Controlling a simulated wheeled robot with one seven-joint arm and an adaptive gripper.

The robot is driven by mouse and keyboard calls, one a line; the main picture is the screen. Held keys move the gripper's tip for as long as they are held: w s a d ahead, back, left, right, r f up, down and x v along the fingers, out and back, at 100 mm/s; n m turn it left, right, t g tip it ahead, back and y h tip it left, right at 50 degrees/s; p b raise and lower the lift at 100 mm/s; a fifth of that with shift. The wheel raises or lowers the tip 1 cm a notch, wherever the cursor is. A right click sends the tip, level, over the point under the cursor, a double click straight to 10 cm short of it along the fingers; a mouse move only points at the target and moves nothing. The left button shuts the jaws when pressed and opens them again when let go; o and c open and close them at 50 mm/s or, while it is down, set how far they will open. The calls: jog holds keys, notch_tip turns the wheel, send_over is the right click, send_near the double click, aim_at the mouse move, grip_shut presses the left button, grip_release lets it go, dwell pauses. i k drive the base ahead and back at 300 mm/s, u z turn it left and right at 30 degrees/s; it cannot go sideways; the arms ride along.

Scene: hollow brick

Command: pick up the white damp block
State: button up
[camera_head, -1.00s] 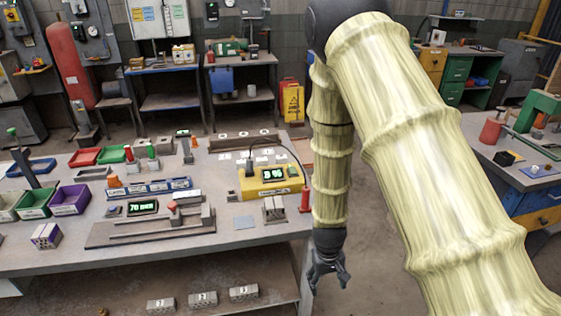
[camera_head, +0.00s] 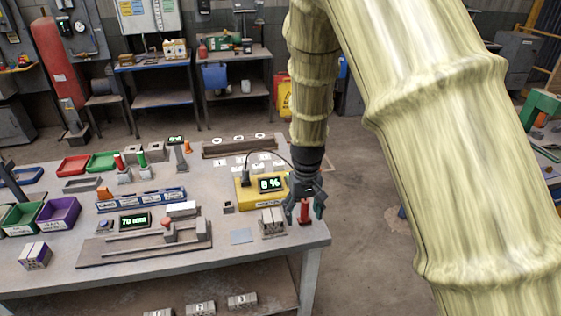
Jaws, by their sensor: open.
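A pale grey-white hollow block (camera_head: 272,222) stands near the right front of the workbench, beside the yellow meter (camera_head: 247,192). Another pale block (camera_head: 183,209) lies on the grey measuring rig, and a whitish-purple block (camera_head: 34,256) sits at the left front. I cannot tell which of them is damp. My gripper (camera_head: 305,208) hangs over the bench's right edge, pointing down, open and empty. It is right of the pale block and apart from it, in front of a red upright object (camera_head: 304,214) that it partly hides.
Numbered blocks (camera_head: 200,308) lie on the lower shelf. Free floor (camera_head: 365,270) is right of the bench.

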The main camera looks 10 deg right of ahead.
aim_at(278, 166)
jog(key=i, duration=1.25)
jog(key=u, duration=0.05)
